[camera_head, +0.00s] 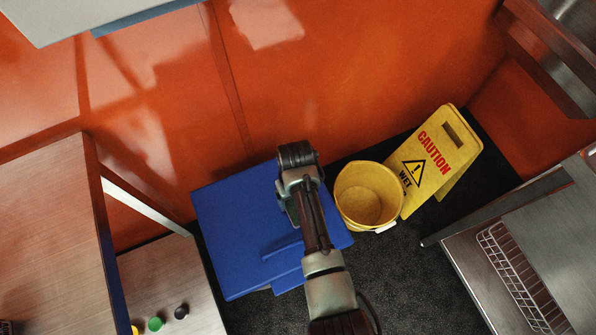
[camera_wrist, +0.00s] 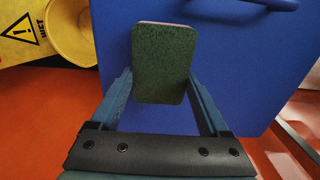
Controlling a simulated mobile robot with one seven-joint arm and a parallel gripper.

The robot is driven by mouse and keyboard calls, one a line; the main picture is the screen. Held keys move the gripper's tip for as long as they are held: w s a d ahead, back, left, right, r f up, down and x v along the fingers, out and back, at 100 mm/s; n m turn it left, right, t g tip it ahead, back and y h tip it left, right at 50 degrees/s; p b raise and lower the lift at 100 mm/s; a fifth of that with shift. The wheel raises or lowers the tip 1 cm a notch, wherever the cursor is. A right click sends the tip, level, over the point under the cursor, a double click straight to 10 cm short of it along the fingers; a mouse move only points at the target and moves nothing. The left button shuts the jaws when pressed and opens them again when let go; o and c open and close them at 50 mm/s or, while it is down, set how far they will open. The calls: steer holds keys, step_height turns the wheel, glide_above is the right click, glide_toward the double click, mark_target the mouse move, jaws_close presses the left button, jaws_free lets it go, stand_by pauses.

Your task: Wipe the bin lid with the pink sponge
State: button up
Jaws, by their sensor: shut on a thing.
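The blue bin lid (camera_head: 235,220) lies below my arm in the head view. It fills much of the wrist view (camera_wrist: 240,60), with a bar handle (camera_wrist: 272,4) at the top right. My gripper (camera_wrist: 160,76) is shut on the sponge (camera_wrist: 160,65), one finger on each side. The sponge shows a dark green scouring face to the wrist camera and a thin pink edge at its far end. It is over the lid; I cannot tell whether it touches it. My arm hides the sponge and fingers in the head view.
A yellow bucket (camera_head: 367,195) and a yellow caution sign (camera_head: 440,160) stand right of the bin. An orange wall (camera_head: 330,80) is behind it. A wooden-topped counter (camera_head: 50,240) is at left, and a steel unit with a wire rack (camera_head: 520,280) at right.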

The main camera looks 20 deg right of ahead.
steer(key=r, duration=0.1)
steer(key=r+p, duration=0.2)
steer(key=shift+w+r, duration=0.25)
steer(key=shift+d+r+p, duration=0.1)
steer(key=shift+r+p, duration=1.65)
steer(key=shift+r, duration=0.05)
